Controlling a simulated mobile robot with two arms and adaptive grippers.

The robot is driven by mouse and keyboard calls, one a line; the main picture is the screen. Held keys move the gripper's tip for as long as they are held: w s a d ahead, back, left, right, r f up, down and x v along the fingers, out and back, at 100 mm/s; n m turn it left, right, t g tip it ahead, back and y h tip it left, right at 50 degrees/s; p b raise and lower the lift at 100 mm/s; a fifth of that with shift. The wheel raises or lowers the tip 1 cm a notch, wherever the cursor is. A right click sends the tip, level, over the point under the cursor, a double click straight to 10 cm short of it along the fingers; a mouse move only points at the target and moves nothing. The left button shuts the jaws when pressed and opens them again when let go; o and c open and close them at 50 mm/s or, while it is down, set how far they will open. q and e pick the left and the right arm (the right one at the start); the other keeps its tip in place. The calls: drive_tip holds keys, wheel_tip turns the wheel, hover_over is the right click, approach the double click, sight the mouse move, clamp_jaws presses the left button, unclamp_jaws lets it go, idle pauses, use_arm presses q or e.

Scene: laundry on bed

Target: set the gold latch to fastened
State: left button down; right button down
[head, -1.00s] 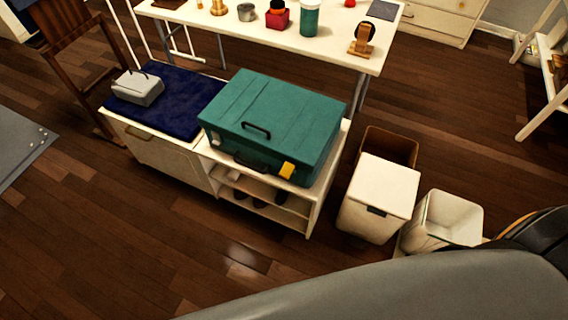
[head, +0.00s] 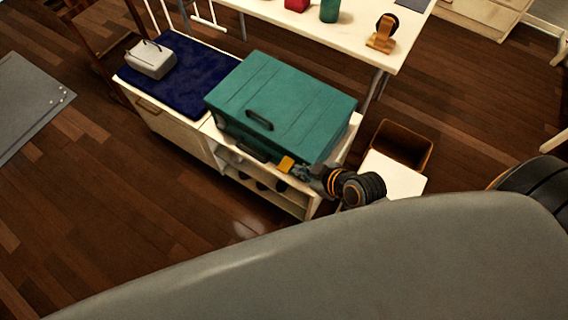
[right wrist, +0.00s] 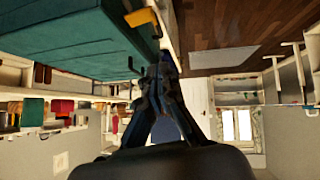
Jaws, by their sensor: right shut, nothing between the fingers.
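The gold latch (head: 286,164) is a small yellow piece on the front of the teal case (head: 285,92), near its right end. My right gripper (head: 301,171) is just right of the latch in the head view, shut and empty. In the right wrist view the latch (right wrist: 140,17) shows on the case (right wrist: 65,38), above the closed fingertips (right wrist: 161,68), apart from them in the picture. Whether they touch the case is unclear. My left gripper is out of view.
A grey box (head: 150,59) sits on the navy cushion (head: 190,85) left of the case. The white bench (head: 210,130) has open shelves holding dark items. A brown bin (head: 402,145) stands right of it. A white table (head: 350,38) is behind.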

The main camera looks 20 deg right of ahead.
drive_tip(key=shift+a, duration=0.1)
hover_over(284, 170)
drive_tip(key=s, duration=0.2)
wheel_tip(284, 170, down, 9)
drive_tip(key=shift+w+a+f+b, duration=0.1)
drive_tip(key=shift+a+f+b, duration=0.1)
drive_tip(key=shift+f, duration=0.3)
drive_tip(key=shift+a+f+b, duration=0.1)
drive_tip(key=shift+f+b, duration=0.05)
drive_tip(key=shift+f, duration=0.3)
